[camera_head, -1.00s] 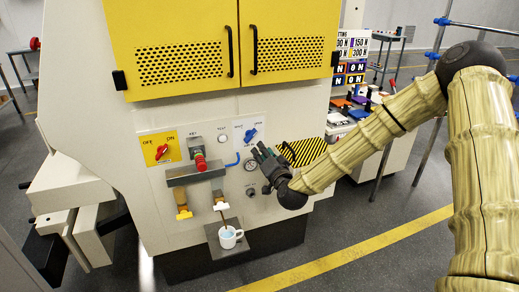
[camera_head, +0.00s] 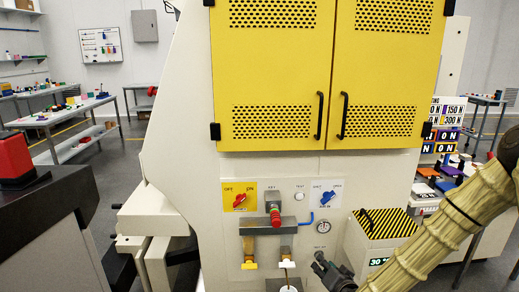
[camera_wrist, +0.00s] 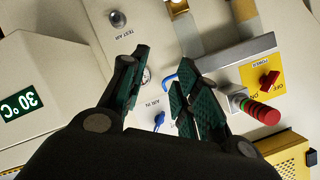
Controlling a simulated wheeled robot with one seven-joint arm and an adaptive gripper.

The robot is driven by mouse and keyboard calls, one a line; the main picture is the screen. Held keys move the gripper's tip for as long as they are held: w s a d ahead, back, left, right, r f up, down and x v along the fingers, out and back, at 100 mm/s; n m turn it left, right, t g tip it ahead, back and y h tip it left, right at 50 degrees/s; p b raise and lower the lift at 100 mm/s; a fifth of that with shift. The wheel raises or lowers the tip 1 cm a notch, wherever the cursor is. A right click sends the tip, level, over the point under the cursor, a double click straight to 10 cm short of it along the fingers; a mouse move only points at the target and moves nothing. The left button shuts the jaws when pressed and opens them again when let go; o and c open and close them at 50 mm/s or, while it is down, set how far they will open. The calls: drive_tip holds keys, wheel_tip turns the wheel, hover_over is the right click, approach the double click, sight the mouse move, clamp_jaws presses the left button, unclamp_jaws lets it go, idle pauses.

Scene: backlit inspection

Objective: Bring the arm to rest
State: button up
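My gripper (camera_head: 325,266) is in front of the machine's lower right panel, below the round gauge (camera_head: 323,227) in the head view. In the wrist view my gripper (camera_wrist: 162,72) has its two dark green-padded fingers spread apart with nothing between them. The blue AIR IN knob (camera_wrist: 159,120) shows between the fingers, with the panel behind. I cannot tell the exact distance to the panel. My arm (camera_head: 440,235) reaches in from the right.
The panel carries a red POWER switch (camera_head: 240,200), a red button (camera_head: 275,216), a blue knob (camera_head: 327,199) and taps. A white mug (camera_head: 290,289) is cut off at the bottom edge. A striped-top box (camera_head: 385,224) stands right of my gripper.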

drive_tip(key=s+a+f+n+g+p, duration=0.2)
drive_tip(key=s+a+f+g, duration=0.15)
drive_tip(key=s+f, duration=0.75)
drive_tip(key=s+d+f+n+g+p, duration=0.1)
drive_tip(key=s+f+g, duration=0.1)
drive_tip(key=s, duration=0.9)
drive_tip(key=s+d+f+n+g+h+p, duration=0.1)
drive_tip(key=s+g, duration=0.3)
drive_tip(key=s, duration=0.7)
drive_tip(key=s+d+f+n+g+h+p, duration=0.1)
drive_tip(key=s+f+g, duration=0.3)
drive_tip(key=s, duration=0.7)
drive_tip(key=shift+d+n+p, duration=0.3)
drive_tip(key=shift+d+p, duration=0.3)
drive_tip(key=shift+p, duration=0.15)
